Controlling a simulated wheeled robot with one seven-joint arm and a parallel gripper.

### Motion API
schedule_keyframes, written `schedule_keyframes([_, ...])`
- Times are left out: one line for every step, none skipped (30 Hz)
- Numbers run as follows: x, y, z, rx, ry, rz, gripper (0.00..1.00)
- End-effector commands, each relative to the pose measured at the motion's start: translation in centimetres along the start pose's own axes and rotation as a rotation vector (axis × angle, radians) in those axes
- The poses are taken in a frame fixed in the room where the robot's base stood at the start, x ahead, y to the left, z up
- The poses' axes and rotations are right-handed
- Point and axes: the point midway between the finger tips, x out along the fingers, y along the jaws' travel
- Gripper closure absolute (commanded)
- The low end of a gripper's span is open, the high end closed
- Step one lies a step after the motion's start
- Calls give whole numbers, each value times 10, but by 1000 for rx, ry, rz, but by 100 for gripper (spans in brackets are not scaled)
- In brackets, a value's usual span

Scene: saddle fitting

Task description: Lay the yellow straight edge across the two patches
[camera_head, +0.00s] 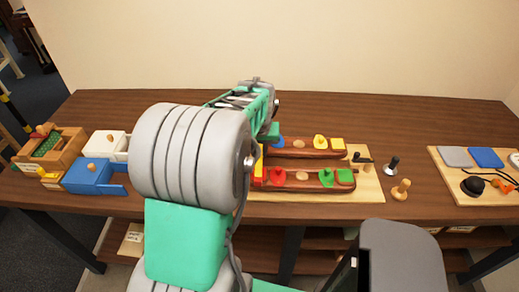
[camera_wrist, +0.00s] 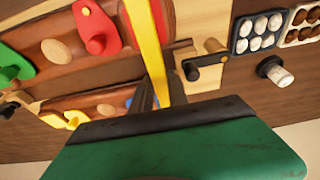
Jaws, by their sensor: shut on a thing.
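The yellow straight edge (camera_wrist: 149,50) is a narrow bar running from the top of the wrist view down to my gripper (camera_wrist: 152,95). My gripper is shut on it. In the head view only a short piece of the yellow straight edge (camera_head: 259,162) shows beside my arm, at the left ends of two brown boat-shaped bodies. The front body (camera_head: 325,184) and the back body (camera_head: 304,152) each bear a pale oval spot (camera_head: 303,176), (camera_head: 301,143). I cannot tell whether these are the patches. My arm hides the gripper in the head view.
Red (camera_head: 278,176), green and yellow pieces stand on the bodies, which lie on a pale board (camera_head: 370,185). A crank clamp (camera_wrist: 205,62) stands close by the bar. Wooden and black-topped pegs (camera_head: 400,190) stand right of the board. Boxes and drawers (camera_head: 88,176) are at left.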

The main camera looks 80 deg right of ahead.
Motion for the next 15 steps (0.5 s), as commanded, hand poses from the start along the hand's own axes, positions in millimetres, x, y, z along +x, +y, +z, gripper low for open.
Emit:
schedule_keyframes([1, 0, 0, 0, 1, 0, 100])
schedule_keyframes([1, 0, 0, 0, 1, 0, 100])
schedule_keyframes([2, 0, 0, 0, 1, 0, 100])
schedule_keyframes([1, 0, 0, 0, 1, 0, 78])
schedule_keyframes([1, 0, 0, 0, 1, 0, 76])
schedule_keyframes([1, 0, 0, 0, 1, 0, 72])
schedule_keyframes([1, 0, 0, 0, 1, 0, 70])
schedule_keyframes([1, 0, 0, 0, 1, 0, 67])
schedule_keyframes([1, 0, 0, 0, 1, 0, 64])
schedule_keyframes([1, 0, 0, 0, 1, 0, 62])
schedule_keyframes([1, 0, 0, 0, 0, 0, 59])
schedule_keyframes([1, 0, 0, 0, 0, 0, 56])
schedule_keyframes([1, 0, 0, 0, 0, 0, 55])
schedule_keyframes([1, 0, 0, 0, 0, 0, 55])
schedule_keyframes([1, 0, 0, 0, 0, 0, 55])
